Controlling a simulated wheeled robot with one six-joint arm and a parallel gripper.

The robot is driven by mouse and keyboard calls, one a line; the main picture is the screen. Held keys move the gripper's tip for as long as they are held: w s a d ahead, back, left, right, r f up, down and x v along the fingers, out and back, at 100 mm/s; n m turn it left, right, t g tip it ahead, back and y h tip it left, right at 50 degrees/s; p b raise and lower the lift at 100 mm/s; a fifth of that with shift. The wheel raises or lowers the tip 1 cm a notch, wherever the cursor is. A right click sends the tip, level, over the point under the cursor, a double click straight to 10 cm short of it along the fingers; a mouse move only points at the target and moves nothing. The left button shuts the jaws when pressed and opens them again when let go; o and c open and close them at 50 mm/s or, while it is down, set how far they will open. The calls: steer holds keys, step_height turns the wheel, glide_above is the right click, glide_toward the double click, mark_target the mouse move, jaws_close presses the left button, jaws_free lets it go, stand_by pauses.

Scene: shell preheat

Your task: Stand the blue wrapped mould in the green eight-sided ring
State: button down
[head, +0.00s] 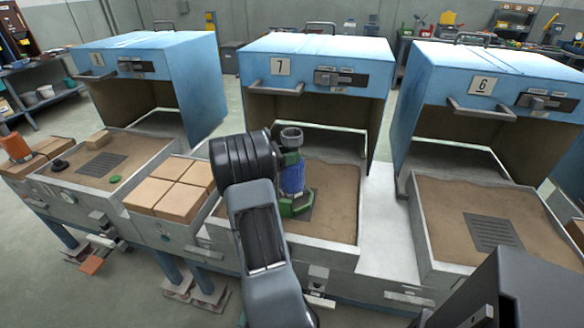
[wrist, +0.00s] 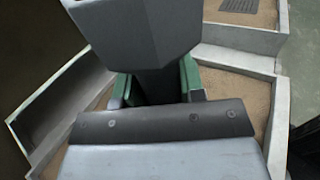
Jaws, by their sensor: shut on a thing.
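The blue wrapped mould (head: 292,180) stands about upright in the head view, with a grey cup (head: 291,136) at its top. My gripper (head: 290,158) is shut on it just below the cup, with green fingers. The green eight-sided ring (head: 303,209) lies on the sand of the middle bay, around or right under the mould's lower end. I cannot tell whether the mould touches the bottom. In the wrist view the green fingers of my gripper (wrist: 155,88) flank a dark shape, and a large grey form above hides the blue wrap and ring.
The middle bay (head: 340,250) has low grey walls, a dark grate and an open blue hood numbered 7 (head: 318,72) behind. Tan blocks (head: 170,187) sit to its left. Hood 6 (head: 490,90) and another sand bay (head: 460,205) stand right. Bare sand lies right of the ring.

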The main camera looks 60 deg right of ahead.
steer(key=shift+f, duration=1.85)
steer(key=shift+f+b, duration=0.35)
steer(key=shift+b, duration=0.05)
steer(key=c, duration=0.7)
jaws_free()
steer(key=shift+r, duration=0.45)
steer(key=v, duration=1.2)
steer(key=s+a+m+t+y, duration=0.3)
steer(key=a+t+y, duration=0.1)
steer(key=a, duration=0.7)
steer(key=s+a+m+t+y, duration=0.2)
steer(key=a+t+y, duration=0.3)
steer(key=a, duration=0.7)
steer(key=s+a+r+m+t+y, duration=0.1)
steer(key=s+a+m+t+y, duration=0.2)
steer(key=a+t, duration=0.3)
steer(key=shift+s+a+m+y, duration=0.15)
steer(key=shift+a+m+y, duration=0.25)
steer(key=shift+a, duration=1)
steer(key=shift+s+a+m+y, duration=0.15)
steer(key=shift+a+m+y, duration=0.25)
steer(key=shift+a, duration=1)
steer(key=shift+p, duration=0.3)
